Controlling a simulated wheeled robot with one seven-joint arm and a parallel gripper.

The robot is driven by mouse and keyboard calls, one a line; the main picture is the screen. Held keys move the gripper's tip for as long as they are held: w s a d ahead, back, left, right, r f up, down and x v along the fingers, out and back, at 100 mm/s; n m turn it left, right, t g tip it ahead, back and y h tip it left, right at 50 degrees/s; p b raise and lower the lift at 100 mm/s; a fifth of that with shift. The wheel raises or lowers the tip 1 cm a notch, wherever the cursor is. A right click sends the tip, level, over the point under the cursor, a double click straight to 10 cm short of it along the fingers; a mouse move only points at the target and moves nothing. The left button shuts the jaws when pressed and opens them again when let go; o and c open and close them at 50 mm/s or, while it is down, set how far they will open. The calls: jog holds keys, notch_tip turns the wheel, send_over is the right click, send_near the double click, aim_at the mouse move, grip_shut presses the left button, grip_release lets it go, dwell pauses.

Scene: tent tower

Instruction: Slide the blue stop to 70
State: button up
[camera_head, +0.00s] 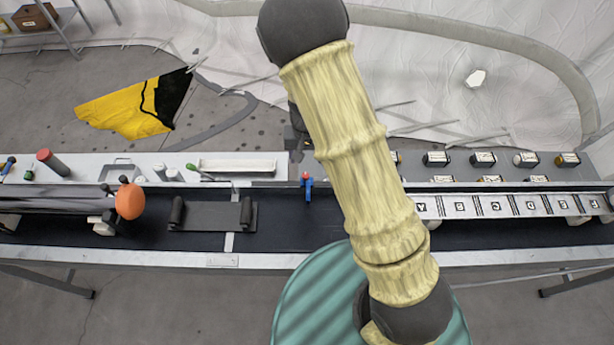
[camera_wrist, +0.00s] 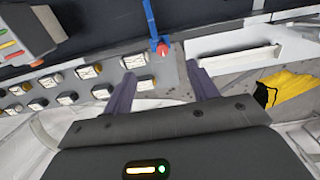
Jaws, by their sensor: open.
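The blue stop (camera_head: 308,188) with a red knob stands on the dark belt track, near the middle of the head view. It also shows at the top centre of the wrist view (camera_wrist: 151,20), its red knob pointing toward my gripper. My gripper (camera_wrist: 161,72) is open and empty. In the wrist view its two purple-grey fingers lie either side of the line to the knob, and the knob appears just beyond the fingertips. In the head view my arm hides most of the gripper. I cannot make out a 70 mark in either view.
A white strip with black characters (camera_head: 500,206) lies right of the stop. Several small labelled blocks (camera_head: 437,159) stand behind it. A dark roller carriage (camera_head: 211,215) and an orange ball (camera_head: 130,201) are to the left. A white tray (camera_head: 238,166) lies behind the track.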

aim_at(307, 176)
notch_tip(307, 176, down, 12)
jog(key=shift+f+p, duration=0.15)
jog(key=shift+p, duration=1.05)
grip_shut()
